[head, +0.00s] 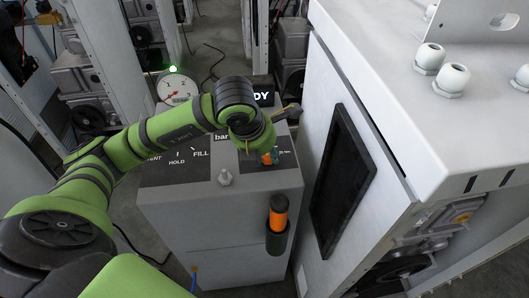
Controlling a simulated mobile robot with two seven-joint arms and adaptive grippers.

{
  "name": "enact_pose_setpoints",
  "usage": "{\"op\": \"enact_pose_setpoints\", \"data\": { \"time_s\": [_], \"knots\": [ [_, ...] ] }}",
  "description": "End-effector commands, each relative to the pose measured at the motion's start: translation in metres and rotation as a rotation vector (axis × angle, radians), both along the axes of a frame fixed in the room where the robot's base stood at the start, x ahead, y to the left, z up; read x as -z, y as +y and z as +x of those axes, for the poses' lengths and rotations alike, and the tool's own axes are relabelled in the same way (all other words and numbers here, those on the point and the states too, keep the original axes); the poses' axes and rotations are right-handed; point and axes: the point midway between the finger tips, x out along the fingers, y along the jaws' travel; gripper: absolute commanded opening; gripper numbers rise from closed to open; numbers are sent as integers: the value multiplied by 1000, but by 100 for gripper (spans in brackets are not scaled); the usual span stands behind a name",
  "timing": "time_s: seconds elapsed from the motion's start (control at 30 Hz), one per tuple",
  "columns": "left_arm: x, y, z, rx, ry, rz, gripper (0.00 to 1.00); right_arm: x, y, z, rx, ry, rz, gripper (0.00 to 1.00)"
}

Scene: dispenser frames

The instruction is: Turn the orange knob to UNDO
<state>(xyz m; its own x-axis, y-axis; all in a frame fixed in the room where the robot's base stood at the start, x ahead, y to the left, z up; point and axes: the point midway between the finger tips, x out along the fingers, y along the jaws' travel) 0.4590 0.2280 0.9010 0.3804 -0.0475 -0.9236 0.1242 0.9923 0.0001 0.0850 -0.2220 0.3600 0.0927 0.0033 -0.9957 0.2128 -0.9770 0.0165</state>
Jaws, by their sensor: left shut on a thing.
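The orange knob (267,159) shows as a small orange patch on the dark panel at the right of the grey cabinet's top. My left arm reaches in from the left, and its wrist covers much of that panel. My left gripper (271,152) is at the knob, shut on it; the fingers are mostly hidden below the wrist. The knob's pointer and the UNDO mark cannot be made out. My right gripper is not in view.
An orange-and-black handle (278,212) sits in a front holder. A large white cabinet (318,110) stands close on the right.

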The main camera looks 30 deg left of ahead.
Motion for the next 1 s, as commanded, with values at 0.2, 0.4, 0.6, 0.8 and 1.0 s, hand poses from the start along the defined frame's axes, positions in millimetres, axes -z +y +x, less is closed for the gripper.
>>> {"op": "enact_pose_setpoints", "data": {
  "time_s": [0.2, 0.4, 0.6, 0.8, 1.0],
  "knots": [
    [1, -2, -1, 2, 4, -5, 1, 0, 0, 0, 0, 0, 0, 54],
    [1, -2, -1, 2, 4, -5, 56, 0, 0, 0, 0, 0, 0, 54],
    [1, -1, 0, 1, 1, -3, 56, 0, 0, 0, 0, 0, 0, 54],
    [-7, -1, -2, 1, -3, -3, 56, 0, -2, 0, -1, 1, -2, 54],
    [-40, 1, -15, 0, -7, -2, 56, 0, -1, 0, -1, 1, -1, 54]
  ]
}}
